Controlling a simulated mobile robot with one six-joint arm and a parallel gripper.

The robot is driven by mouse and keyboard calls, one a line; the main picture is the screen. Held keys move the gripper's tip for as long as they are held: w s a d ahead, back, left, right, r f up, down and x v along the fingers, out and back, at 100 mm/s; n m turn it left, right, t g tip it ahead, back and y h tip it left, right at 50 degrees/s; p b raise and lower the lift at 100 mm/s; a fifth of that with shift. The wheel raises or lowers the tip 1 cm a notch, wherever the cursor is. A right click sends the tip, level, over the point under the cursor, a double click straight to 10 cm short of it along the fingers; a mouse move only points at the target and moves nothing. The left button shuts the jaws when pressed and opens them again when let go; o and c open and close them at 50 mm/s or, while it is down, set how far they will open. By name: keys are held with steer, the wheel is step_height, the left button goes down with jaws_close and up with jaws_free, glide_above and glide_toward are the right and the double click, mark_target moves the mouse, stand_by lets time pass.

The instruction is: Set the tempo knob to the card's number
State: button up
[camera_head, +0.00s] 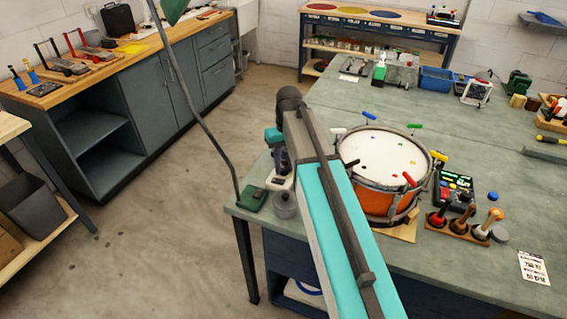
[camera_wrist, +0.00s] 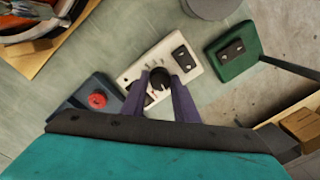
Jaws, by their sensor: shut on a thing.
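The tempo knob (camera_wrist: 159,78) is a black round knob on a cream box (camera_wrist: 185,62) with several small marks around it and dark switches or pads on its face. My gripper (camera_wrist: 158,88) has its two purple fingers on either side of the knob and is shut on it. Part of the cream box also shows in the head view (camera_head: 277,181), beside my arm. A white card (camera_head: 533,267) with dark printing lies at the right of the bench; its number is too small to read. The knob's setting is not readable.
A dark blue box with a red button (camera_wrist: 97,100) is left of the cream box, and a green pedal-like box (camera_wrist: 234,48) is to the right. An orange drum (camera_head: 380,200) with coloured keys stands nearby. A grey round pot (camera_head: 285,205) sits near the bench edge.

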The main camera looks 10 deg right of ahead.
mark_target(286, 167)
steer(key=shift+w, duration=0.1)
stand_by(0.5)
steer(key=o, duration=1.1)
steer(key=shift+c, duration=0.2)
step_height(286, 167, up, 14)
steer(key=p, duration=0.9)
steer(key=shift+d, duration=0.3)
steer(key=shift+f, duration=0.15)
